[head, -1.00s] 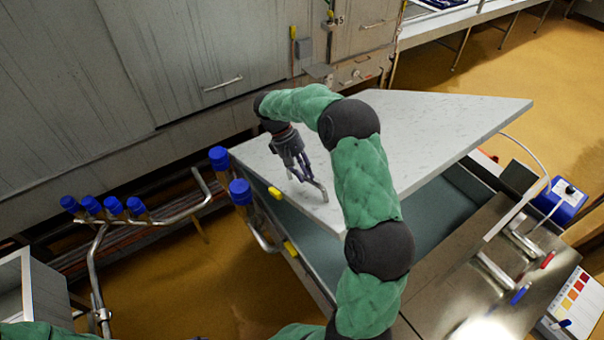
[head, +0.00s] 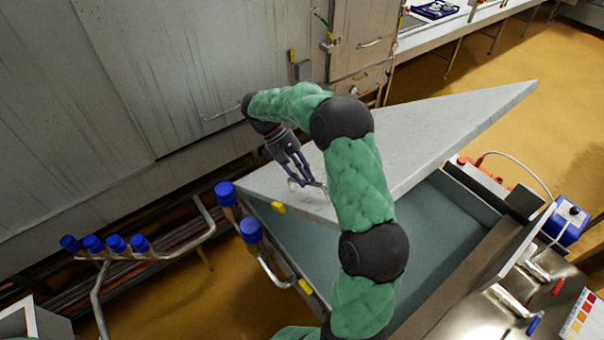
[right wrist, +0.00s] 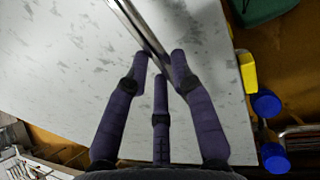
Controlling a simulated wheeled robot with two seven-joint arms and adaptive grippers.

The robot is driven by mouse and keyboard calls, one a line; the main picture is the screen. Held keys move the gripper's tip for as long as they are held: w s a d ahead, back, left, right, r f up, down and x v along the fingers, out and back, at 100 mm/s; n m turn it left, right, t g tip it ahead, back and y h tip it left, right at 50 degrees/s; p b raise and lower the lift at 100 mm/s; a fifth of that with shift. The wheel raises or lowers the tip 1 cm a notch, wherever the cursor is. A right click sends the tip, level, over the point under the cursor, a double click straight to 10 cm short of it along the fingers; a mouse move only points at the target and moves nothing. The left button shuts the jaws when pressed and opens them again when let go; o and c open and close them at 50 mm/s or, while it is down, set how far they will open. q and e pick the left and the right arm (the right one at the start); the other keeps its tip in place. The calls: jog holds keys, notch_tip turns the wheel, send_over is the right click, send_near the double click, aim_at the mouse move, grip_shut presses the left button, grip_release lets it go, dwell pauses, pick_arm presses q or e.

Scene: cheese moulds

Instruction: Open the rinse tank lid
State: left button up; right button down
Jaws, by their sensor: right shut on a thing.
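The rinse tank lid (head: 420,140) is a pale speckled panel, tilted up over the tank (head: 440,222), whose grey-blue inside shows below it. My right gripper (head: 308,184) is at the lid's near left part, shut on the metal bar handle (head: 318,186). In the right wrist view the fingers (right wrist: 161,72) close around the handle (right wrist: 138,28), with the lid surface (right wrist: 50,80) behind. My right arm hides part of the lid and tank. My left gripper is not in view.
Blue-capped pipes (head: 115,243) stand at the left, and two blue caps (head: 250,230) sit close to the tank's left edge. A yellow piece (head: 278,208) is at the lid's edge. A blue box (head: 566,220) stands at the right. Cabinets (head: 150,80) stand behind.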

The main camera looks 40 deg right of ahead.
jog(key=shift+w, duration=0.1)
jog(key=c, duration=1.1)
grip_release()
jog(key=shift+o, duration=0.2)
jog(key=v, duration=1.2)
